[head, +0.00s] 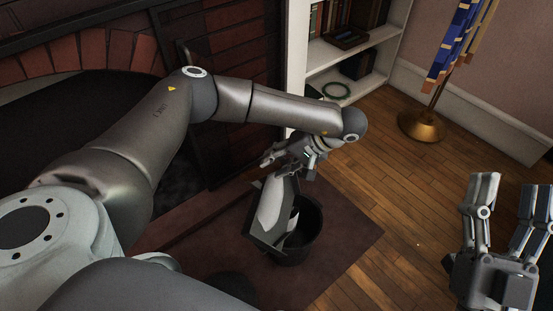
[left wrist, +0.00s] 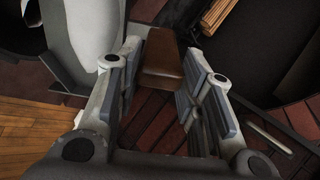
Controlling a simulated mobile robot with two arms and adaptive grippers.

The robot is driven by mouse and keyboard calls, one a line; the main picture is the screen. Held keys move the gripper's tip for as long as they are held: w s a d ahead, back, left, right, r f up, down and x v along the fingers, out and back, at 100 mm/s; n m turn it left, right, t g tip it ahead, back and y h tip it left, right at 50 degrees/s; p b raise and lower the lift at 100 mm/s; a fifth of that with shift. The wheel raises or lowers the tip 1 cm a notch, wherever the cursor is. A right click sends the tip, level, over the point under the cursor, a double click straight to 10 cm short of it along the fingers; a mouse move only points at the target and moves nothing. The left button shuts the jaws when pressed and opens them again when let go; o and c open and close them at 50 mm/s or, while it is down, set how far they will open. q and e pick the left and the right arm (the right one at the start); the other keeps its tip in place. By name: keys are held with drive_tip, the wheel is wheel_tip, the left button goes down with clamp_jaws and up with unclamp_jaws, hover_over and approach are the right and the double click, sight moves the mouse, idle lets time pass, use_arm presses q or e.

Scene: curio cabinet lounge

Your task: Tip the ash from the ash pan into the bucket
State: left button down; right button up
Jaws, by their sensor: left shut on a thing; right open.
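The ash pan (head: 257,226) is a grey metal pan with pale ash (head: 270,205) in it. It is steeply tilted, its lower end at the mouth of the black bucket (head: 313,236), partly in front of the bucket. My left gripper (head: 284,152) is above the pan. In the left wrist view the gripper (left wrist: 160,75) is shut on the pan's brown handle (left wrist: 162,50); the pan's grey wall (left wrist: 62,62) and pale ash (left wrist: 88,25) show at upper left. The bucket's inside is mostly hidden. My right gripper (head: 510,198) is open and empty at the right.
The bucket stands on a dark red hearth mat (head: 338,262). A brick fireplace (head: 85,53) is at the left. A white bookshelf (head: 318,52) stands behind, with a brass stand (head: 421,125) to its right. The wooden floor (head: 400,190) between is clear.

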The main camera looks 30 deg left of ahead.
use_arm(q)
drive_tip(key=shift+w+d+r+p, duration=0.15)
drive_tip(key=shift+d+r+p, duration=0.05)
drive_tip(key=shift+d+p, duration=0.15)
drive_tip(key=shift+w+d+y+p, duration=0.2)
drive_tip(key=shift+d+y, duration=0.15)
drive_tip(key=shift+d, duration=0.2)
drive_tip(key=shift+w+d+y+p, duration=0.2)
drive_tip(key=shift+d+y, duration=0.15)
drive_tip(key=shift+d, duration=0.15)
drive_tip(key=shift+w+d+g+y, duration=0.15)
drive_tip(key=shift+w+d+y, duration=0.1)
drive_tip(key=shift+d, duration=0.35)
drive_tip(key=shift+w+d+g+y, duration=0.15)
drive_tip(key=shift+d+y, duration=0.15)
drive_tip(key=shift+d, duration=0.35)
drive_tip(key=shift+w+d+g+y, duration=0.1)
drive_tip(key=shift+w+d+y, duration=0.15)
drive_tip(key=shift+d, duration=0.35)
use_arm(e)
drive_tip(key=w+f+g+h, duration=0.1)
drive_tip(key=w+f+g, duration=0.2)
drive_tip(key=f+g, duration=0.2)
drive_tip(key=shift+w+f+h, duration=0.15)
drive_tip(key=shift+f+h, duration=0.25)
drive_tip(key=shift+f, duration=0.9)
use_arm(q)
drive_tip(key=shift+r, duration=0.1)
use_arm(e)
drive_tip(key=shift+d, duration=0.1)
